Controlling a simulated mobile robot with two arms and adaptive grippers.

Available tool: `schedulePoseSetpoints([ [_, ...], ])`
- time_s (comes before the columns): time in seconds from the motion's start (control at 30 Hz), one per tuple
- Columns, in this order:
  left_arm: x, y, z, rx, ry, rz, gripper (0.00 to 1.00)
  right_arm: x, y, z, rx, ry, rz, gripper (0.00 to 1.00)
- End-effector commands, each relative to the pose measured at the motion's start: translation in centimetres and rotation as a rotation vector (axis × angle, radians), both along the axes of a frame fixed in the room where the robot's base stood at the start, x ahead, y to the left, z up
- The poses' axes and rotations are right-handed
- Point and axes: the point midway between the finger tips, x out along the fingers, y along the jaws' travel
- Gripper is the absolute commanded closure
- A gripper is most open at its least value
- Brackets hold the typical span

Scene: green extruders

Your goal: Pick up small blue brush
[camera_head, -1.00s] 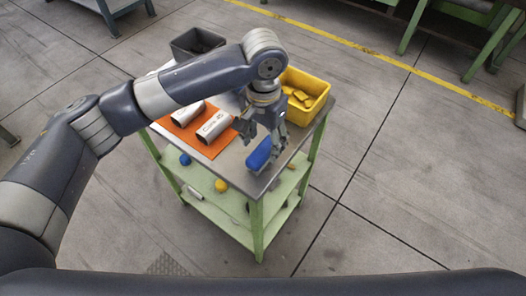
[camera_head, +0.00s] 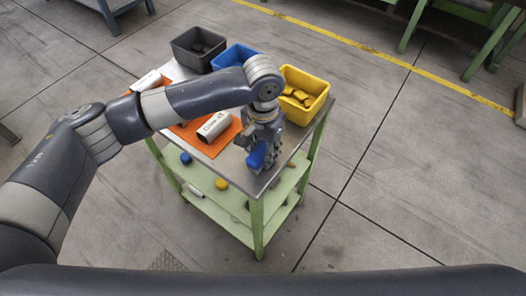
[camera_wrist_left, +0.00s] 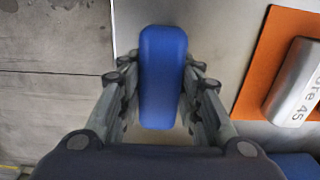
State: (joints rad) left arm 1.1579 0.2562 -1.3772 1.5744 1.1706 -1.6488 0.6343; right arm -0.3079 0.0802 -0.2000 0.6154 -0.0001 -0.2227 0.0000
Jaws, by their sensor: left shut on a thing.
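The small blue brush (camera_head: 257,157) is at the front part of the metal cart top (camera_head: 252,186). In the left wrist view its blue back (camera_wrist_left: 163,75) lies lengthwise between the fingers. My left gripper (camera_head: 263,142) reaches down from above and is shut on the brush, with fingers along both long sides; it also shows in the left wrist view (camera_wrist_left: 163,88). Whether the brush still touches the cart top I cannot tell. The bristles are hidden. My right gripper is not in view.
An orange mat (camera_head: 208,146) with a white "Core 45" cylinder (camera_head: 214,126) lies left of the brush. Grey (camera_head: 198,49), blue (camera_head: 232,57) and yellow (camera_head: 305,94) bins stand along the back. Small items lie on the green lower shelf (camera_head: 229,212).

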Motion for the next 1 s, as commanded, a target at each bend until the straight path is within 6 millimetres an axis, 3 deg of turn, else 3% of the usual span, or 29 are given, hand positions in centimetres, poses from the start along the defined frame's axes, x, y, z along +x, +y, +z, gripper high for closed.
schedulePoseSetpoints([
  [0.27,0.0,0.0,0.5,-0.001,-0.001,0.000,0.94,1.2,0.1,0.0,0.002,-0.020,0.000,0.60],
  [0.53,-0.2,-0.1,3.6,-0.003,0.000,-0.003,0.94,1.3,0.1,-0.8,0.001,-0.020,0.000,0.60],
  [1.0,-11.8,-1.4,4.6,-0.003,0.001,-0.007,0.94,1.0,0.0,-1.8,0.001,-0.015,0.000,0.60],
])
